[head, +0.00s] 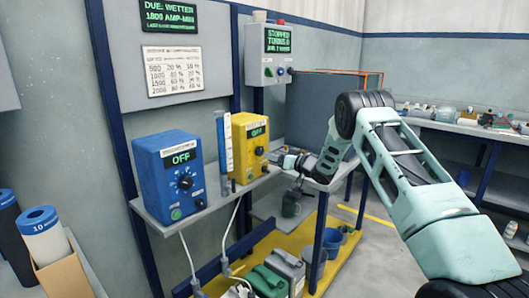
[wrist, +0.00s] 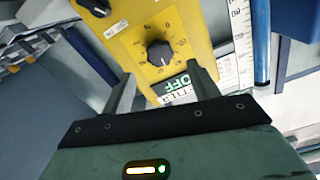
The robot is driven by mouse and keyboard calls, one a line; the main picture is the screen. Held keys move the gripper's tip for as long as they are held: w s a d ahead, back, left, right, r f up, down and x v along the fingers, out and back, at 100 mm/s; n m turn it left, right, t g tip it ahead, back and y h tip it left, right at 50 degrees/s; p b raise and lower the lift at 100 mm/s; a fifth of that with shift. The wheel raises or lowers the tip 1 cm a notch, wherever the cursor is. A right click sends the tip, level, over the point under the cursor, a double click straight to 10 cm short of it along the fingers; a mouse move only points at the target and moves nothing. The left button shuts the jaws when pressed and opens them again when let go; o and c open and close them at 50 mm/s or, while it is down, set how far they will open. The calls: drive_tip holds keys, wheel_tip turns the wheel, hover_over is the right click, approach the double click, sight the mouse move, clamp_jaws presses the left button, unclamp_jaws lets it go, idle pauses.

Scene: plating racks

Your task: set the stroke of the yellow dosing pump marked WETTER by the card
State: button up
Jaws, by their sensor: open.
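The yellow dosing pump (head: 241,160) stands on the shelf with its display showing OFF. In the wrist view its yellow face (wrist: 130,48) appears upside down, with a black pointer knob (wrist: 159,52) on a printed scale and the OFF display (wrist: 178,88). My gripper (head: 281,160) is in front of the pump's face. In the wrist view my gripper (wrist: 161,80) is open and empty, its fingertips spread apart on either side of the display, short of the knob. The card (head: 174,71) on the wall lists rows of percentages, too small to read surely. A screen (head: 168,17) reads DUE: WETTER, 1800 AMP-MIN.
A blue pump (head: 167,178), also OFF, stands left of the yellow one, with a clear blue-marked measuring tube (head: 224,142) between them. A grey control box (head: 265,55) hangs behind. Jugs and buckets (head: 288,270) sit below the shelf. Open floor lies to the right.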

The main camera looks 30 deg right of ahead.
sight(261, 151)
drive_tip(key=x, duration=0.5)
drive_tip(key=shift+w+a, duration=0.15)
drive_tip(key=shift+w, duration=0.15)
drive_tip(key=shift+c, duration=0.3)
drive_tip(key=c, duration=0.9)
drive_tip(key=shift+c, duration=0.2)
